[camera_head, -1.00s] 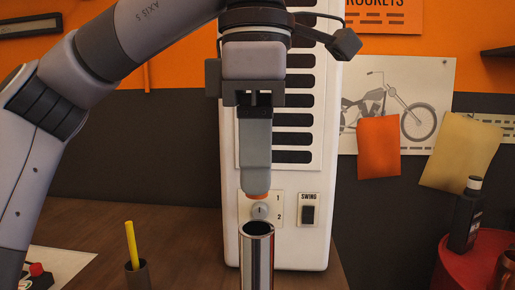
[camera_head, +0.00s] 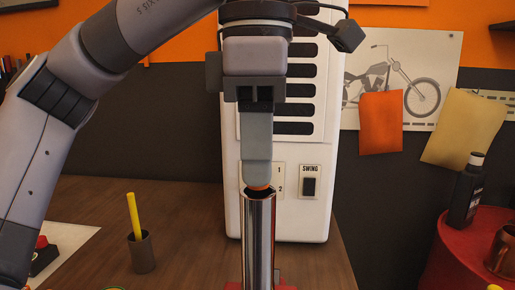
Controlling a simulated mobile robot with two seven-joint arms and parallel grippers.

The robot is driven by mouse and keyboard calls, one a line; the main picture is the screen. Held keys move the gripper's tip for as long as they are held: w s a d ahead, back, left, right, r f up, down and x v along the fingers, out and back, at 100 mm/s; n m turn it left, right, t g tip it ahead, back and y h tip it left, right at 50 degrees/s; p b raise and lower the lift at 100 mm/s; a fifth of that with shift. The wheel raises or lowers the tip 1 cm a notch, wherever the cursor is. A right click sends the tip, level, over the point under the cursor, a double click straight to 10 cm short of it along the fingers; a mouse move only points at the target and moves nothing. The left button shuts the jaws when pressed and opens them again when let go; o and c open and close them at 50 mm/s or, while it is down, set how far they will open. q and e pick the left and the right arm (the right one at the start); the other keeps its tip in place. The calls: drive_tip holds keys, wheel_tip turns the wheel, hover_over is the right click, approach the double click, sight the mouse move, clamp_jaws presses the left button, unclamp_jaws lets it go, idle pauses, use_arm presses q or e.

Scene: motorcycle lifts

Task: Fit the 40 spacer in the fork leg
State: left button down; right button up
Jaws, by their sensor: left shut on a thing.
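The fork leg (camera_head: 258,240) is an upright chrome tube in the lower middle, with its open mouth facing up. My right gripper is not in view.
A white fan or heater unit (camera_head: 312,215) with a swing switch stands close behind the tube. A dark cup (camera_head: 142,254) with a yellow stick stands to the left on the wooden bench (camera_head: 190,225). A black bottle (camera_head: 465,195) and a copper mug (camera_head: 502,252) stand on a red surface at right.

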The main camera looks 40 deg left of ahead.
use_arm(q)
drive_tip(key=shift+f+b, duration=0.6)
drive_tip(key=shift+f, duration=0.15)
drive_tip(key=shift+c, duration=2.4)
unclamp_jaws()
drive_tip(key=shift+r, duration=0.1)
wheel_tip(320, 180, up, 3)
drive_tip(key=p, duration=0.2)
drive_tip(key=shift+p, duration=0.4)
drive_tip(key=shift+r, duration=2.5)
